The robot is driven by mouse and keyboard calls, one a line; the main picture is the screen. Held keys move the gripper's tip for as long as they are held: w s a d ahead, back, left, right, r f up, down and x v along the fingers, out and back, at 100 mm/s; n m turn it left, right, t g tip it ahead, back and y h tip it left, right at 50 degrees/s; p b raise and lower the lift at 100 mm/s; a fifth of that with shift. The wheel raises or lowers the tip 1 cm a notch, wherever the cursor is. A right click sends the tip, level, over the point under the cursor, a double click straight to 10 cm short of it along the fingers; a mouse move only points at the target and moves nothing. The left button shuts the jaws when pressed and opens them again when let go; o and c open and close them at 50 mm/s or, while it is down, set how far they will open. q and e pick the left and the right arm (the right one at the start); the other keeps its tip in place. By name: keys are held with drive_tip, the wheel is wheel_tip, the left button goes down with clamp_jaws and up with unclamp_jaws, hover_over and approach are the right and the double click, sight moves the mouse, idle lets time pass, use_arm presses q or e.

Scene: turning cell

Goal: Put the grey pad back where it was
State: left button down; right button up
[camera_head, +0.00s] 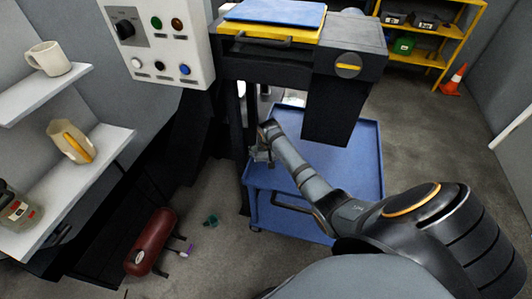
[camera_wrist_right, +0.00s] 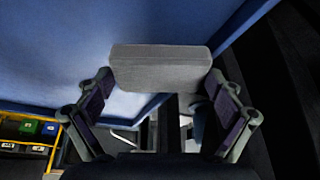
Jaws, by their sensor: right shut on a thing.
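The grey pad (camera_wrist_right: 160,68) is a flat-sided block between the fingers of my right gripper (camera_wrist_right: 158,92) in the right wrist view. The fingers are shut on its left and right ends. In the head view my right gripper (camera_head: 262,148) is at the left edge of the blue cart (camera_head: 352,160), beside the dark machine post. I cannot make out the pad in the head view. My left gripper is in neither view.
The control panel (camera_head: 158,45) and white wall shelves (camera_head: 100,145) are at the left. A dark machine arm (camera_head: 342,108) hangs over the cart. A red cylinder (camera_head: 152,242) lies on the floor. A yellow rack (camera_head: 440,58) and a cone (camera_head: 454,82) stand at the back right.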

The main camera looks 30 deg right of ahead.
drive_tip(key=shift+f, duration=0.1)
drive_tip(key=shift+f, duration=0.4)
drive_tip(key=o, duration=0.9)
drive_tip(key=shift+c, duration=0.2)
drive_tip(key=shift+r, duration=0.15)
drive_tip(key=p+v, duration=0.2)
drive_tip(key=v, duration=1.1)
drive_tip(key=shift+w, duration=0.15)
drive_tip(key=shift+d, duration=0.1)
